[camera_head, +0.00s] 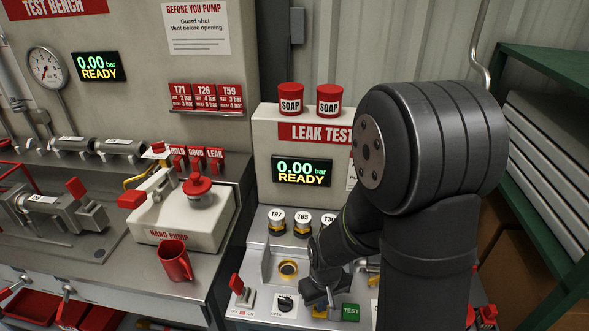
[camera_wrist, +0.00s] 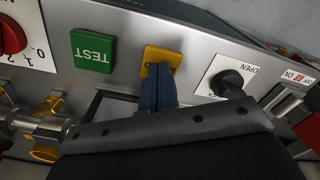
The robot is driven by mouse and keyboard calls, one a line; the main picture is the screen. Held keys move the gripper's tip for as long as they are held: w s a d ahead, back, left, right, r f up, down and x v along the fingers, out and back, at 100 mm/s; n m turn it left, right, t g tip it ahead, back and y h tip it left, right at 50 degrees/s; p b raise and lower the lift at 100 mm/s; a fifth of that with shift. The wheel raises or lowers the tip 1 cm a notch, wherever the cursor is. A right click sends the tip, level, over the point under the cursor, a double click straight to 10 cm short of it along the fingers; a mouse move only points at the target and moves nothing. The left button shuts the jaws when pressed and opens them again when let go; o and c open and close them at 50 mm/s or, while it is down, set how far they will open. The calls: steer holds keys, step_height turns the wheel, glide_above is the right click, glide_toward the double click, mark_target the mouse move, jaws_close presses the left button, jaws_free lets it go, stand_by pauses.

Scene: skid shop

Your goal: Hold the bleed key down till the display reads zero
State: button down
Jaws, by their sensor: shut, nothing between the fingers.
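The yellow key (camera_wrist: 159,54) lies in the wrist view between the green TEST key and the black OPEN knob. Its lettering is mostly hidden behind my fingers, and I take it for the bleed key. My gripper (camera_wrist: 158,72) is shut and empty, with its blue fingertips over the near part of the yellow key. I cannot tell whether the key is pressed in. The leak test display (camera_head: 302,171) reads 0.00 bar, READY.
The green TEST key (camera_wrist: 92,50) and the black knob (camera_wrist: 232,82) flank the yellow key closely. A red dial (camera_wrist: 12,36) is beyond TEST. Labelled canisters (camera_head: 276,222) stand behind my wrist. A red mug (camera_head: 175,261) stands by the hand pump at left.

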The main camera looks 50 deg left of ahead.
steer(key=shift+r, duration=0.1)
step_height(320, 180, up, 8)
stand_by(1.0)
steer(key=shift+r, duration=2.4)
stand_by(3.5)
